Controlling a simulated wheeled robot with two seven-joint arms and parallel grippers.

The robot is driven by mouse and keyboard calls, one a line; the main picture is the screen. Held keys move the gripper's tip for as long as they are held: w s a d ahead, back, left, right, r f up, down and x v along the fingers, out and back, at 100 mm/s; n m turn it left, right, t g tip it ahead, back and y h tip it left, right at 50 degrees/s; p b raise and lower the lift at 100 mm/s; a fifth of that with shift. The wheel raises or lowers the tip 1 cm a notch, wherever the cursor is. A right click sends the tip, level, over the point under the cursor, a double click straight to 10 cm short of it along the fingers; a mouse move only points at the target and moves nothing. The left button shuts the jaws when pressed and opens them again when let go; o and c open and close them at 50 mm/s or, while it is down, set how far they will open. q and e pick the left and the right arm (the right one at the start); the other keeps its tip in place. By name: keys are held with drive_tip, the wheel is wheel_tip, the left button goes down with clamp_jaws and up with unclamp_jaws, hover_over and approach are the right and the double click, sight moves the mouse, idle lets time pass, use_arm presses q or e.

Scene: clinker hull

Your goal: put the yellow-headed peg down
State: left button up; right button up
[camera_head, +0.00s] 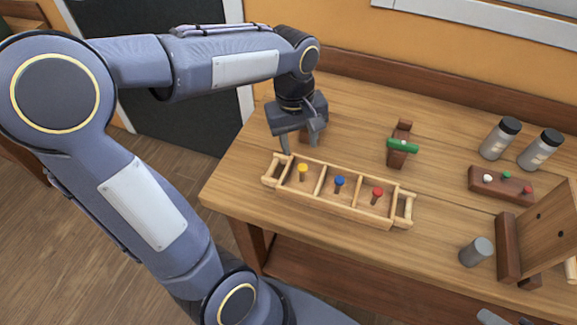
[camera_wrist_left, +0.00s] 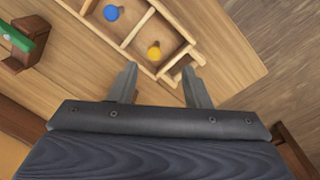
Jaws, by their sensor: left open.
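The yellow-headed peg (camera_head: 303,169) stands in the left end compartment of a wooden tray (camera_head: 345,207), its head up. In the left wrist view the yellow head (camera_wrist_left: 154,53) shows in its compartment, between and beyond my fingertips. My left gripper (camera_head: 302,141) is open and empty at the tray's left end, behind the peg; it also shows in the left wrist view (camera_wrist_left: 159,68). No finger touches the peg. A blue-headed peg (camera_head: 339,181) stands in the middle compartment and a red-headed peg (camera_head: 377,193) in the right one.
Behind the tray is a brown wooden stand with a green piece (camera_head: 402,146). To the right are a small rack with coloured pegs (camera_head: 502,186), two capped jars (camera_head: 500,138), a grey cylinder (camera_head: 476,251) and an upright board (camera_head: 545,232). Grey tips at the bottom right edge are unclear.

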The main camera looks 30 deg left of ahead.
use_arm(q)
drive_tip(key=s+d+m+t+h, duration=0.3)
drive_tip(key=s+m, duration=0.5)
drive_tip(key=s, duration=0.6)
drive_tip(key=shift+s+d+f+m+t, duration=0.15)
drive_tip(key=shift+d+f+m+t, duration=0.15)
drive_tip(key=shift+d+t, duration=0.5)
drive_tip(key=shift+a, duration=0.25)
